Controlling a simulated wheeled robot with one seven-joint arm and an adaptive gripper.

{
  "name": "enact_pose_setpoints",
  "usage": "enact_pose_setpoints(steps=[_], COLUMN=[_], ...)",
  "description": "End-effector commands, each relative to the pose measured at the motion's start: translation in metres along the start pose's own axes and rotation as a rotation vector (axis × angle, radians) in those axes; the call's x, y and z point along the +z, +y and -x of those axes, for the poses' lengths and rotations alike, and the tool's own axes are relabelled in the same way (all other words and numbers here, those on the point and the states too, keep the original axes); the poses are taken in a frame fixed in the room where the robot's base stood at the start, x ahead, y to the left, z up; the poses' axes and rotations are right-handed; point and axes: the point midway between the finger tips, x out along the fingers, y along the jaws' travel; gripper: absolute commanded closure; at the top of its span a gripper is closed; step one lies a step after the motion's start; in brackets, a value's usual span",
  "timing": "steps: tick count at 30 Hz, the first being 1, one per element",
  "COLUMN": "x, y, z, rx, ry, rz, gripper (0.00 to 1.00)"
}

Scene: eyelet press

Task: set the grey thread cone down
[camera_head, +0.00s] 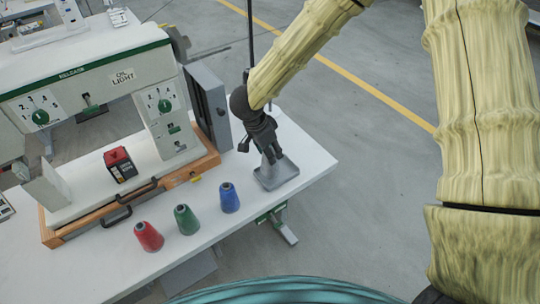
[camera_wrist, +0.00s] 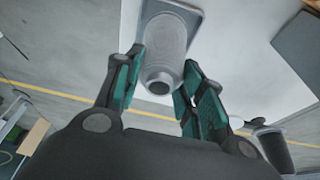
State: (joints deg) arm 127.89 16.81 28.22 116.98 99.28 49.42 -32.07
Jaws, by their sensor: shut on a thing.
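My gripper (camera_head: 268,152) is above the right end of the white table, over a grey square plate (camera_head: 280,174). In the wrist view, the two green-padded fingers (camera_wrist: 160,85) are shut on the grey thread cone (camera_wrist: 163,38), one on each side. The cone's narrow end with a dark hole faces the wrist camera. Behind the cone, part of the grey plate (camera_wrist: 193,16) shows. The cone's wide end is over the plate, but I cannot tell whether it touches. In the head view, the gripper mostly hides the cone.
Red (camera_head: 149,237), green (camera_head: 186,220) and blue (camera_head: 229,198) thread cones stand in a row left of the plate. The white and green machine (camera_head: 95,65) stands on a wooden base (camera_head: 190,170) behind them. The table (camera_head: 270,215) is clear in front of the plate.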

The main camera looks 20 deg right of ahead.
Motion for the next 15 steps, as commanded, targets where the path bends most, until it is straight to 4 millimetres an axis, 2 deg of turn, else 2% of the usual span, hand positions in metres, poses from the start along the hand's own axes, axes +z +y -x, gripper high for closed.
enact_pose_setpoints(steps=[1, 9, 15], x=[-0.003, 0.007, 0.008], y=[-0.004, -0.002, -0.002], z=[0.000, -0.031, -0.035], rx=[0.001, 0.001, 0.000], ry=[0.000, 0.000, 0.000], rz=[-0.001, 0.001, -0.001], gripper=[0.86, 0.86, 0.86])
